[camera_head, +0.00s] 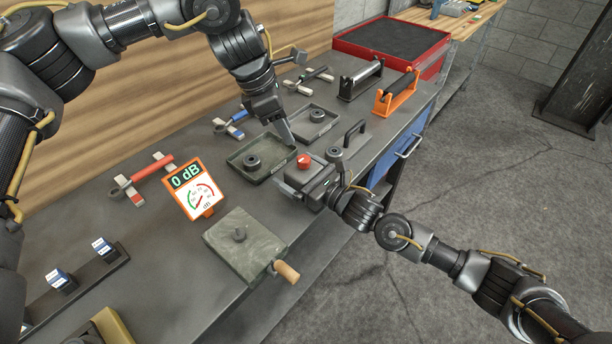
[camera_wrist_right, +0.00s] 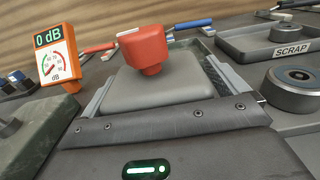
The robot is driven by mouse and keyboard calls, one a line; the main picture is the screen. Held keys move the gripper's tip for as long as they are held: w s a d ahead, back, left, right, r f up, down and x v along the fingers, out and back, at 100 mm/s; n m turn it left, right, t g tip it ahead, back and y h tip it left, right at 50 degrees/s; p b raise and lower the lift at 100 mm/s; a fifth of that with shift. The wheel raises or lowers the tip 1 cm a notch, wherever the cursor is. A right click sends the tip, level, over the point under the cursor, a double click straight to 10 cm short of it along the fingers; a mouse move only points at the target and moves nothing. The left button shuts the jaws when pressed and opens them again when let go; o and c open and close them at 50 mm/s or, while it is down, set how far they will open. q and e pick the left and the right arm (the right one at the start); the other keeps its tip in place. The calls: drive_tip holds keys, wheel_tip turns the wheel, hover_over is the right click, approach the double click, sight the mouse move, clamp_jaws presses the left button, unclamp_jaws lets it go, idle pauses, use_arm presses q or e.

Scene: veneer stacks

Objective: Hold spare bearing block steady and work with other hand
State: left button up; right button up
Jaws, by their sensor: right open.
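Which part is the spare bearing block is not clear. A dark round bearing (camera_head: 335,155) with a ring top stands just beyond my right gripper; it shows large at right in the wrist view (camera_wrist_right: 292,92). My right gripper (camera_head: 297,180) is open at the bench's front edge. A grey block with a red knob (camera_wrist_right: 146,52) lies between its fingers in the wrist view; the red knob (camera_head: 303,160) shows at the fingertips in the head view. My left gripper (camera_head: 287,133) points down above the bench, between two trays; its fingers overlap, so its opening cannot be told.
Two dark trays (camera_head: 236,164) (camera_head: 333,121) hold round parts; a tray reads SCRAP (camera_wrist_right: 291,50). A dB gauge (camera_head: 190,190), a stone-like plate with wooden handle (camera_head: 225,255), roller stands (camera_head: 396,97) and a red-rimmed tray (camera_head: 440,62) share the bench.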

sight(302, 159)
drive_tip(key=shift+c, duration=0.2)
drive_tip(key=c, duration=2)
use_arm(q)
drive_tip(key=shift+o, duration=0.8)
drive_tip(key=shift+w+d+f+m+g, duration=0.3)
drive_tip(key=shift+w+d+f+m, duration=0.15)
drive_tip(key=shift+f+m, duration=0.2)
drive_tip(key=shift+s+f, duration=0.1)
drive_tip(key=shift+x, duration=3.85)
drive_tip(key=shift+a, duration=0.1)
